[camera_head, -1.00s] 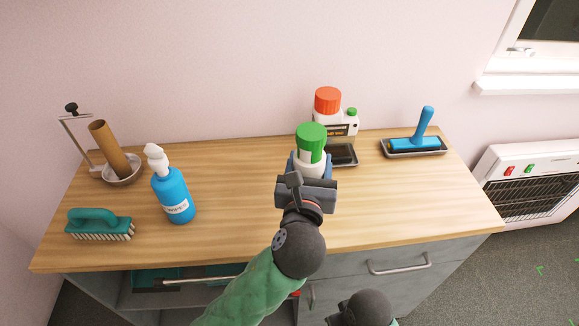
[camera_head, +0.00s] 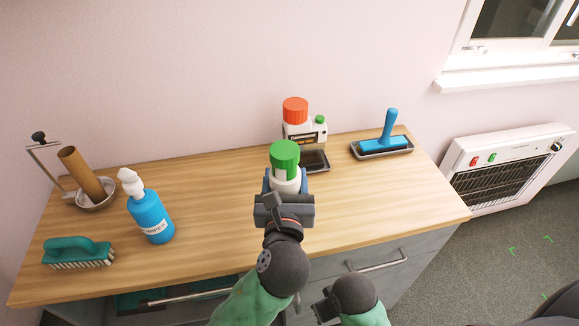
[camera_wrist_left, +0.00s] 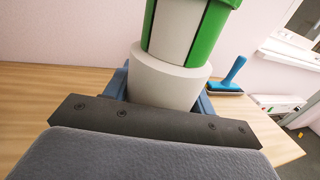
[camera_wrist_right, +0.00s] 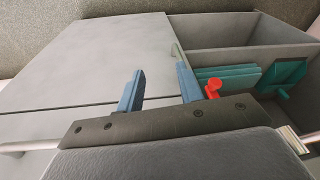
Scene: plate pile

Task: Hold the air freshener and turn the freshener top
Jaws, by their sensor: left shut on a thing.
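The air freshener has a green top (camera_head: 285,152) over a white body (camera_head: 287,184). It stands upright, between the blue fingers of my left gripper (camera_head: 286,182), which is shut on the white body. The left wrist view shows the white lower body (camera_wrist_left: 165,82) between the fingers, with the green and white upper part (camera_wrist_left: 185,28) above it. My right gripper (camera_wrist_right: 158,90) is open and empty in the right wrist view, its fingers apart in front of the grey cabinet. In the head view it is low, near the cabinet front.
On the wooden counter (camera_head: 215,215) stand a red-capped bottle (camera_head: 295,112) behind the freshener, a blue-handled tool in a tray (camera_head: 385,145), a blue pump bottle (camera_head: 150,215), a teal brush (camera_head: 78,252) and a cardboard tube on a holder (camera_head: 85,175). A heater (camera_head: 510,165) stands right.

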